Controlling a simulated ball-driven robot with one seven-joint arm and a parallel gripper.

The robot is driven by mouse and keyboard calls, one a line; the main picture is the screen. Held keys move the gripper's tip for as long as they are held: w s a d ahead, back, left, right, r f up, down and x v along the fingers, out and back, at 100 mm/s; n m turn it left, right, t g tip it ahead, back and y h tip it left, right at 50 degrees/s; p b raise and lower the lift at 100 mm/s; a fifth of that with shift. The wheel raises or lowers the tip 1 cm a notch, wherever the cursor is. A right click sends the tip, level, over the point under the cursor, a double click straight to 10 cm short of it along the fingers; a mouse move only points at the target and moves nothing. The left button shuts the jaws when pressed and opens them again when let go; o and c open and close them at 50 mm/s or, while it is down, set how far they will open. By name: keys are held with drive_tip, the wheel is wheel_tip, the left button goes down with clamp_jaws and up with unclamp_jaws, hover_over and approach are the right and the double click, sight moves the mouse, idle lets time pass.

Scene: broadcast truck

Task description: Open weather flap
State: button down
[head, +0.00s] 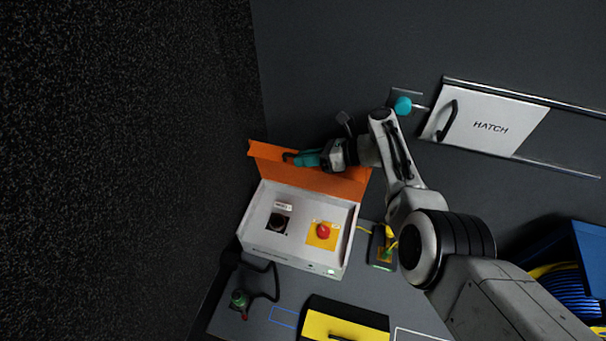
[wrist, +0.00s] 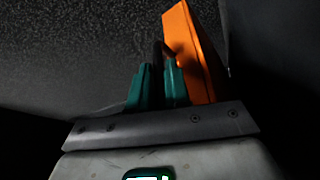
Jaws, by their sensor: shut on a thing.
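The orange weather flap (head: 348,187) stands raised along the back edge of a white box (head: 352,212), leaving the box's front panel uncovered. It also shows at the upper right of the wrist view (wrist: 194,52). My gripper (head: 298,158) reaches from the right along the flap, its teal fingers at the flap's upper left. The fingers are shut on a dark handle (head: 287,155) of the flap. In the wrist view the black handle (wrist: 157,60) stands between the two teal fingertips, beside the orange panel. My gripper hides part of the flap in the head view.
The box holds a dark knob (head: 279,222) and a red button (head: 323,231) on a yellow plate. A white hatch (head: 500,128) is at the upper right. A yellow-and-black case (head: 345,325), a small green-topped joystick (head: 240,299) and a blue bin (head: 590,250) lie nearer.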

drive_tip(key=shift+w+d+b, duration=0.2)
drive_tip(key=shift+w+b, duration=0.1)
drive_tip(key=shift+w, duration=0.2)
drive_tip(key=c, duration=1.4)
unclamp_jaws()
drive_tip(key=shift+c, duration=0.2)
drive_tip(key=shift+r, duration=0.1)
